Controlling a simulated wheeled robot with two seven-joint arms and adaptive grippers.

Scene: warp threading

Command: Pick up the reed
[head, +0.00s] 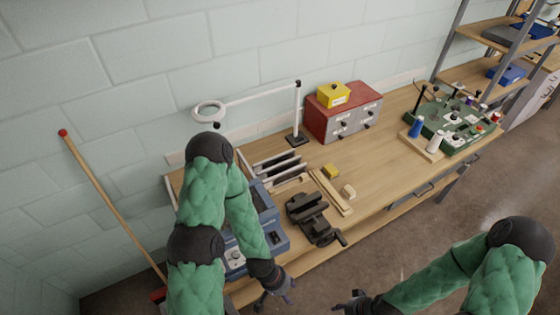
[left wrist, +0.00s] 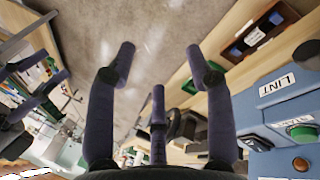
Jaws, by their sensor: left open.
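No comb-like reed can be made out for certain. Long pale wooden bars (head: 330,192) lie on the workbench, and a light slatted frame (head: 280,168) stands to their left; I cannot tell if either is the reed. My left gripper (head: 276,297) hangs in front of the bench's near edge, apart from both. In the left wrist view its fingers (left wrist: 160,65) are spread and empty over the floor. My right gripper (head: 350,300) is in front of the bench at the lower middle; its fingers show apart at the left of the left wrist view (left wrist: 48,75).
A dark vise (head: 313,215) and a blue machine (head: 272,240) sit near the bench's front. A red cabinet (head: 345,118), a ring lamp (head: 210,112) and a green board (head: 455,122) stand farther back. Bare bench (head: 390,165) lies right of the bars.

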